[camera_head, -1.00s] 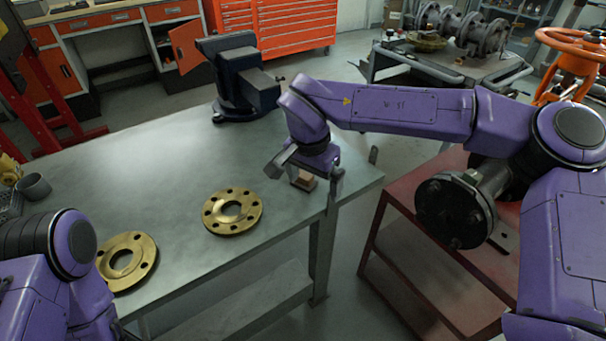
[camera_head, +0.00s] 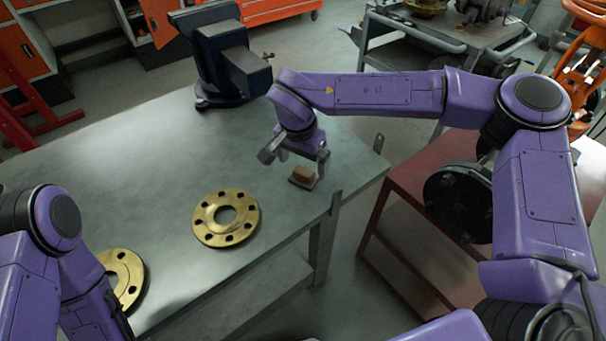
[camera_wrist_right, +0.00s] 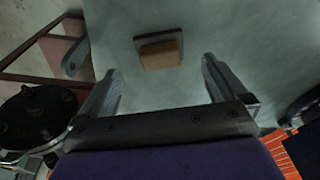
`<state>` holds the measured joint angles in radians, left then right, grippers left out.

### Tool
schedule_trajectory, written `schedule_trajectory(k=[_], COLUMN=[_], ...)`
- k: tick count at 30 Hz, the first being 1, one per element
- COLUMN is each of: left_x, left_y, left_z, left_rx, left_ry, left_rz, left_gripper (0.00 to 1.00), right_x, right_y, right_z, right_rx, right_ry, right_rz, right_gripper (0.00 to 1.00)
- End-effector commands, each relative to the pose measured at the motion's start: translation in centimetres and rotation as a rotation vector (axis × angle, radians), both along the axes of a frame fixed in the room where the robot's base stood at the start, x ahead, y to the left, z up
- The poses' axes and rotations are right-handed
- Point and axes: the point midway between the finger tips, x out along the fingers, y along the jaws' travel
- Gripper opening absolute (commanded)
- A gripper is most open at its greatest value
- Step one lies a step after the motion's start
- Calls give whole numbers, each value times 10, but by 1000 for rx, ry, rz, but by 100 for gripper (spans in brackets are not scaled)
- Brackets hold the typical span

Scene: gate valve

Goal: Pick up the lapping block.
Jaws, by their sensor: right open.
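The lapping block (camera_head: 304,176) is a small block with a tan-brown top on a darker base. It rests on the grey metal bench near its right end. My right gripper (camera_head: 295,160) is just above and behind it, with its fingers spread apart and nothing between them. In the right wrist view the block (camera_wrist_right: 160,54) lies beyond the fingertips, centred between the open jaws (camera_wrist_right: 161,80). My left arm shows at the left edge of the head view, but its gripper is not visible.
Two brass flanges (camera_head: 226,240) (camera_head: 122,288) lie on the bench (camera_head: 130,180). A dark vise (camera_head: 225,60) stands at its back edge. A red stand (camera_head: 415,240) with a dark round flanged part (camera_head: 459,203) is to the right. The bench middle is clear.

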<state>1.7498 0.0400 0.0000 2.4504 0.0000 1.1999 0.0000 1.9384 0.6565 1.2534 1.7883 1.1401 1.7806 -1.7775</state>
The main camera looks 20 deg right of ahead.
Motion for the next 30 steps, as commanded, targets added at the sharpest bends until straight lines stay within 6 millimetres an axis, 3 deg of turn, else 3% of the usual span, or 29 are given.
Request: schedule_trajectory(k=[6,14,21,22,23,30], left_x=[0,0,0,0,0,0], left_y=[0,0,0,0,0,0], left_z=[4,3,3,4,4,4], left_rx=[1,1,1,1,1,1], left_ry=[-1,-1,-1,-1,-1,-1], left_rz=[0,0,0,0,0,0], left_gripper=[0,0,0,0,0,0], right_x=[3,4,4,4,4,5], right_y=[-3,-3,-3,-3,-3,-3], right_z=[-38,-43,-43,-43,-43,-39], right_rx=[-1,0,-1,0,0,0], right_ry=[4,1,1,0,0,-1], right_rz=[2,4,4,4,4,3], right_gripper=[99,99,26,26,20,20])
